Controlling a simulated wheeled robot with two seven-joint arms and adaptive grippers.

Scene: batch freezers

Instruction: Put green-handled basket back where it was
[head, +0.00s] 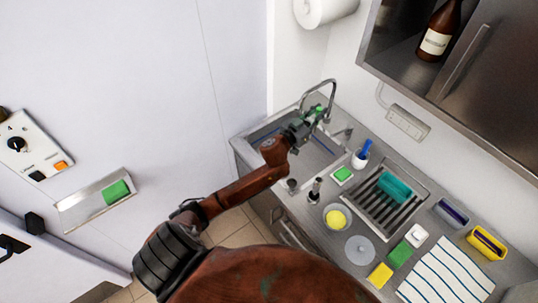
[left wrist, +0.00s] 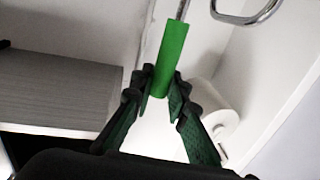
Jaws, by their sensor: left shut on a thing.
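My left gripper (head: 306,124) is over the sink, close to the tap, with its fingers shut around a green handle (head: 319,110). In the left wrist view the green handle (left wrist: 172,55) stands between the fingertips (left wrist: 163,88), and a thin metal rod runs on from its far end. The basket body cannot be made out in either view. The sink basin (head: 318,160) lies below the gripper, partly covered by my arm. My right gripper is not in view.
The curved tap (head: 332,92) stands very close to the gripper. A blue-handled brush in a cup (head: 361,158), a green sponge (head: 342,175) and a drain rack (head: 372,217) are to the right.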

